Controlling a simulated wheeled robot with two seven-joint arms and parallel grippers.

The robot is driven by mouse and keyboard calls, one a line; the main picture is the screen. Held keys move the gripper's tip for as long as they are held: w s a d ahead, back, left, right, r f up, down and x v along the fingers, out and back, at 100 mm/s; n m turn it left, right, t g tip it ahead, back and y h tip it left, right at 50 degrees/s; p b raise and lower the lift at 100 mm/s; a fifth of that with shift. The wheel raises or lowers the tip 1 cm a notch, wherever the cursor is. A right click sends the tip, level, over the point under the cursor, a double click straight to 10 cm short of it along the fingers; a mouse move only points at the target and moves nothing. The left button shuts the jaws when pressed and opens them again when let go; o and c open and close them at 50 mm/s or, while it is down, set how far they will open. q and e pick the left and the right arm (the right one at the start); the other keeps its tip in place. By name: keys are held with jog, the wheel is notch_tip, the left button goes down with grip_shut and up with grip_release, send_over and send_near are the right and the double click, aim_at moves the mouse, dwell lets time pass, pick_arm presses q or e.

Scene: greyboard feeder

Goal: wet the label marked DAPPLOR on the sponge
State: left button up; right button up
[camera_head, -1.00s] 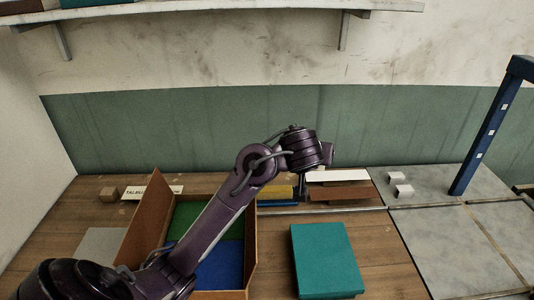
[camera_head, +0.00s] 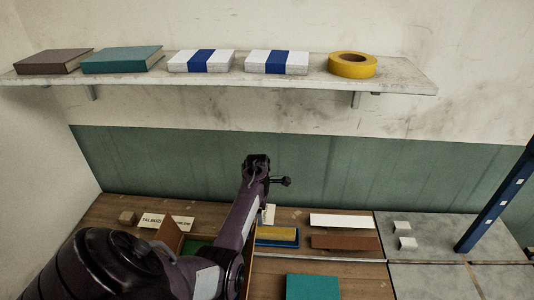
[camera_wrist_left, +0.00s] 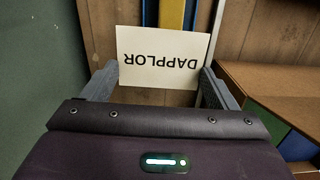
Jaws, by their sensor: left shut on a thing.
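The label marked DAPPLOR (camera_wrist_left: 160,45) is a cream card, upside down in the left wrist view. My left gripper (camera_wrist_left: 159,82) is shut on it, with a finger at each side edge. In the head view the label (camera_head: 269,214) is small and partly hidden by my arm. The yellow sponge (camera_head: 277,233) lies in a blue tray (camera_head: 278,244), just right of and below the label in the picture. In the left wrist view the yellow sponge (camera_wrist_left: 172,14) shows as a strip beyond the label. Contact between them cannot be told. My right gripper is not in view.
An open brown box (camera_head: 170,235) stands left of the sponge, partly behind my arm. A TALBUZI label (camera_head: 165,221) lies at the back left. A brown block (camera_head: 345,242), white strip (camera_head: 343,220) and teal box (camera_head: 312,287) are to the right. A shelf (camera_head: 215,85) hangs above.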

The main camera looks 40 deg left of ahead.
pick_arm(q)
jog(key=shift+s+d+f, duration=0.15)
jog(key=shift+s+d, duration=0.05)
jog(key=shift+d, duration=0.05)
jog(key=shift+f, duration=0.15)
jog(key=shift+s+f+b, duration=0.1)
jog(key=shift+f+b, duration=0.45)
jog(key=shift+b, duration=0.1)
notch_tip(320, 180, down, 3)
jog(key=b, duration=0.3)
jog(key=shift+f+b, duration=0.1)
jog(key=shift+b, duration=0.25)
jog(key=shift+f+b, duration=0.45)
jog(key=shift+f, duration=0.5)
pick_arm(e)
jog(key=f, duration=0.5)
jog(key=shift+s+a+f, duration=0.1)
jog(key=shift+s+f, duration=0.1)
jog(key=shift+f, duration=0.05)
pick_arm(q)
jog(key=shift+f, duration=0.2)
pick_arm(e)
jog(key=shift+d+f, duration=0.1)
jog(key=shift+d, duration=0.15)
